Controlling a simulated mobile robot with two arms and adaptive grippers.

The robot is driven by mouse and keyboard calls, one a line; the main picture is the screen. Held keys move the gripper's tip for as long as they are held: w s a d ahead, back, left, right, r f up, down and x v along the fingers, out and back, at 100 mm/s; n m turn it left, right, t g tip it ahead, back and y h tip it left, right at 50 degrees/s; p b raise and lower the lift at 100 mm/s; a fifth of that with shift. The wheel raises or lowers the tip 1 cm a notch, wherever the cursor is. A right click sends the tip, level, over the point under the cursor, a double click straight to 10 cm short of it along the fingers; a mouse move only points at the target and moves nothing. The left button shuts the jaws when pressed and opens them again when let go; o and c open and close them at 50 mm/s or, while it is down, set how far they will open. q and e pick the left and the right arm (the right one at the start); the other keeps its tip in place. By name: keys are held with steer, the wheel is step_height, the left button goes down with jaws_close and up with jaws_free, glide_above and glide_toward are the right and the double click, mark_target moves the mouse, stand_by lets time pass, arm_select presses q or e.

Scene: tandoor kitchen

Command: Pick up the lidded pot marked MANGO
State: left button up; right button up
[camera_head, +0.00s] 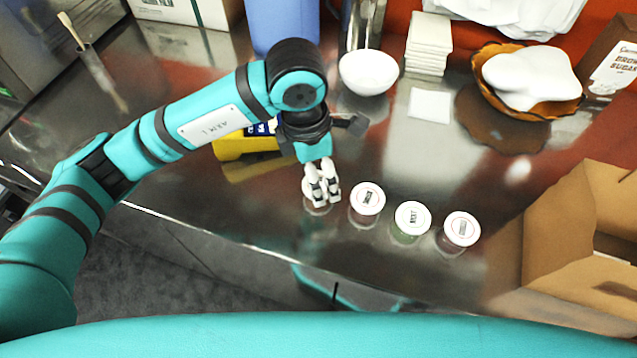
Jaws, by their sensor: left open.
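Several small lidded pots with white lids stand in a row near the counter's front edge. The leftmost pot (316,211) is mostly hidden under my left gripper (323,197). To its right stand a second pot (367,198), a third with green contents (411,221) and a fourth at the right end (462,229). The lid labels are too small to read surely, so I cannot tell which says MANGO. My left gripper points down with open fingers over the leftmost pot's lid; whether it touches is unclear. My right gripper is out of view.
A yellow box (238,147) lies behind my left wrist. A white bowl (368,72), stacked white cards (428,44) and a brown basket with white cloth (528,77) stand farther back. An open cardboard box (572,235) is at right. The front edge is close to the pots.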

mark_target(305, 188)
arm_select(q)
step_height(305, 188, down, 5)
steer(key=shift+w+f+p, duration=0.1)
steer(key=shift+p, duration=0.65)
steer(key=c, duration=1.4)
